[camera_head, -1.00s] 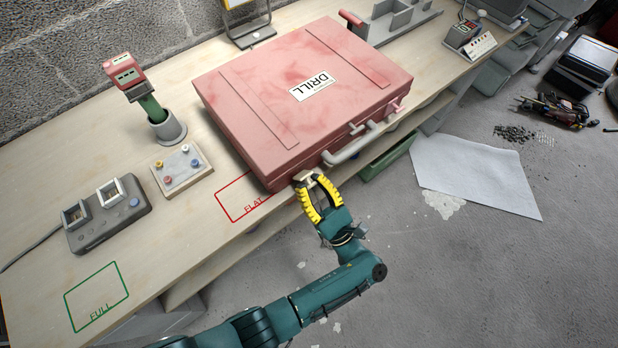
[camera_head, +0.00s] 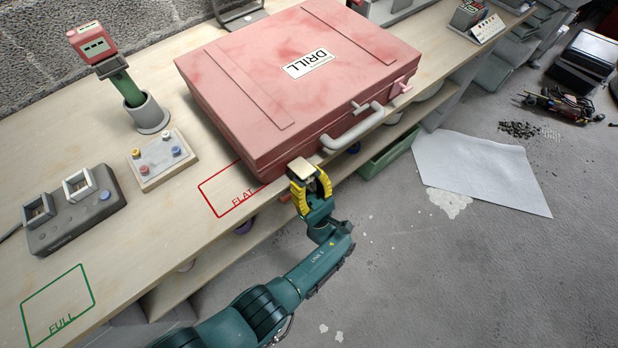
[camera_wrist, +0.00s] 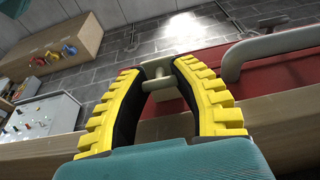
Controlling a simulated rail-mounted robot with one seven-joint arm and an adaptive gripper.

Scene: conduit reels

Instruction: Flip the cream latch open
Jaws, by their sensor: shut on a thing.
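The pink-red DRILL case (camera_head: 290,75) lies flat on the bench, its grey-cream handle (camera_head: 352,128) on the front face. The cream latch (camera_head: 301,168) is at the front face, near the case's front left corner. My gripper (camera_head: 304,177), with yellow ridged fingers, is shut on it. In the wrist view, the latch (camera_wrist: 157,83) shows as a pale T-shaped piece between my fingertips (camera_wrist: 160,70). The red case front (camera_wrist: 245,82) and the handle (camera_wrist: 262,45) are to its right. The latch's hinge is not clear. A pink latch (camera_head: 402,86) shows at the handle's far end.
The red FLAT outline (camera_head: 225,203) is on the bench left of my gripper. A button box (camera_head: 160,160), a tool in a grey holder (camera_head: 145,115) and a two-slot charger (camera_head: 75,215) stand further left. A shelf runs under the bench edge.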

